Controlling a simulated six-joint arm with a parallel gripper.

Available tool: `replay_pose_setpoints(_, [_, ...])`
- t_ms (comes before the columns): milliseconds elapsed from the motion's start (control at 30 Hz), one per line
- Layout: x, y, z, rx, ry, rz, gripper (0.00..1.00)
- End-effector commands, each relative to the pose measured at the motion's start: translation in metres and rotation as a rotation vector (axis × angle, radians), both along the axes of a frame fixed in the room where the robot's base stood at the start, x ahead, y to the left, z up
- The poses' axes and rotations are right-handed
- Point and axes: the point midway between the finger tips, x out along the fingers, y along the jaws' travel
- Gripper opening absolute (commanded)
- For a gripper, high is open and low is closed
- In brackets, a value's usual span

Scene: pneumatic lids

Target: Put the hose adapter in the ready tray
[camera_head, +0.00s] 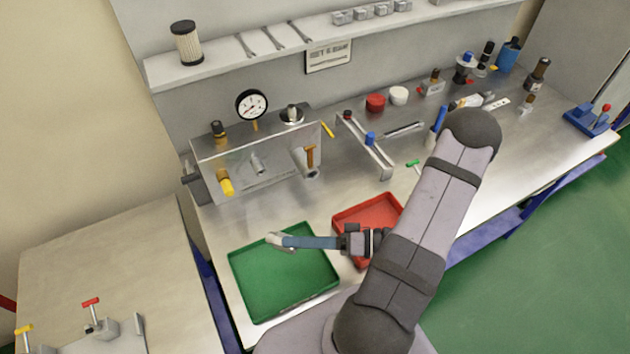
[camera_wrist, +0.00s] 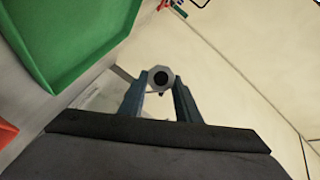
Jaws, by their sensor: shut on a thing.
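My gripper (camera_head: 290,241) is shut on a small grey piece, which I take for the hose adapter (camera_head: 276,240). In the wrist view it shows a dark round bore and a faceted rim (camera_wrist: 160,76), between the two blue-grey fingers. The gripper reaches leftward, and the adapter appears over the upper middle of the green tray (camera_head: 265,309). How high it is above the tray I cannot tell. The green tray looks empty and also shows at the upper left of the wrist view (camera_wrist: 60,45). No tray label is readable.
A red tray (camera_head: 370,207) stands beside the green one, partly hidden by my arm. Behind are a clear-sided box (camera_head: 235,185) with a gauge (camera_head: 252,104) and a metal rail frame (camera_head: 370,150). A side table (camera_head: 100,255) with clamps stands at the left.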

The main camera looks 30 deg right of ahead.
Motion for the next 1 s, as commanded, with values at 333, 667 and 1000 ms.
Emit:
replay_pose_setpoints(333, [0.000,0.000,-0.035,0.001,0.000,-0.001,0.00])
replay_pose_setpoints(667, [0.000,0.000,-0.053,0.002,0.000,-0.001,0.00])
replay_pose_setpoints(1000, [0.000,0.000,-0.053,0.001,0.000,-0.001,0.35])
